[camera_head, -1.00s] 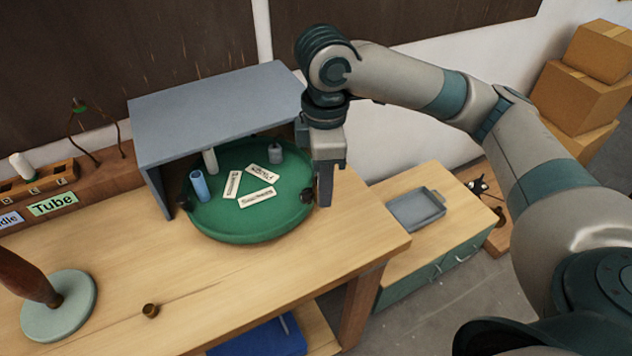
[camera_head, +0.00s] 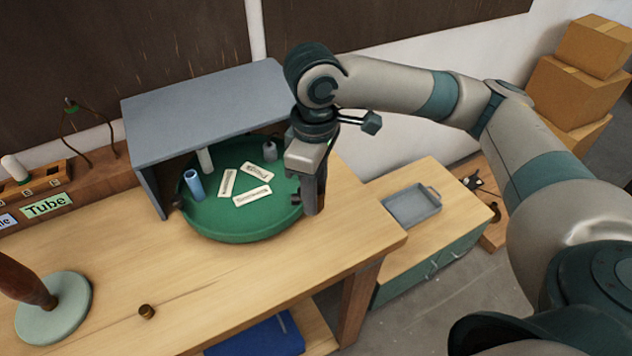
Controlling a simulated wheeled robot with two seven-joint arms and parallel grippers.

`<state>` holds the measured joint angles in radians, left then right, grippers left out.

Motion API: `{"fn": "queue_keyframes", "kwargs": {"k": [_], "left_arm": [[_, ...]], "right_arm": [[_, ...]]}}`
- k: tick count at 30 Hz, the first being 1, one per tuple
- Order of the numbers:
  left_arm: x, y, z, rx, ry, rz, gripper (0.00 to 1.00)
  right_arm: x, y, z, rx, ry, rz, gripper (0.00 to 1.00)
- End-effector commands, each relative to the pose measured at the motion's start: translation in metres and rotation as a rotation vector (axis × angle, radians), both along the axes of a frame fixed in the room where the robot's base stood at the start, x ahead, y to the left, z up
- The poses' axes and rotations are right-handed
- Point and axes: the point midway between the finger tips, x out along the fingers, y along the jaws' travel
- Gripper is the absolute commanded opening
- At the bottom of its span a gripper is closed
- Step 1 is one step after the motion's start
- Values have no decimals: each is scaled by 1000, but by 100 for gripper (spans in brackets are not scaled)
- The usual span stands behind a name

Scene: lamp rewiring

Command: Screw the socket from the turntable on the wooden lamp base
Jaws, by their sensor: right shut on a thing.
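The green turntable (camera_head: 240,222) stands on the workbench, partly under a grey shelf. A blue tube (camera_head: 193,185), a white cylinder (camera_head: 206,161) and a small grey piece (camera_head: 270,151) stand on it; I cannot tell which is the socket. A dark knob (camera_head: 296,199) sits at its right rim. My right gripper (camera_head: 309,209) points down at that rim, its fingers shut at the knob, whose grip is partly hidden. The wooden lamp base (camera_head: 22,281), brown on a pale green disc, is cut off by the left edge. My left gripper is out of view.
A small brass piece (camera_head: 147,312) lies on the bench near the lamp. The grey shelf (camera_head: 210,108) roofs the turntable's back. A grey tray (camera_head: 412,206) rests on a lower cabinet at right. The bench's front middle is clear.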

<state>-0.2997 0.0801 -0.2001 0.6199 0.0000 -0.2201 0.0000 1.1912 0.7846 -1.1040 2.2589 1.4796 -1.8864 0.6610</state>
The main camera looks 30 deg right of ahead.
Motion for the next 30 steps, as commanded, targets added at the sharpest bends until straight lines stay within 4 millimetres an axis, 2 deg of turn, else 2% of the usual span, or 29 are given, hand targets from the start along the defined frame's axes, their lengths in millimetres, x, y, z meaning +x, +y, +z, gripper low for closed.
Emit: {"fn": "queue_keyframes", "kwargs": {"k": [6, 13, 19, 30], "left_arm": [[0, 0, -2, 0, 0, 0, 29], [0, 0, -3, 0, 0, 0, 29], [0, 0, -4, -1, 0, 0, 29], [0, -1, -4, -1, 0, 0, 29]], "right_arm": [[-3, 4, -22, -1, -1, -359, 5], [-5, 7, -38, 1, 0, -641, 5], [-6, 8, -43, 3, -1, -733, 5], [-7, 8, -43, 2, 0, -738, 5]]}}
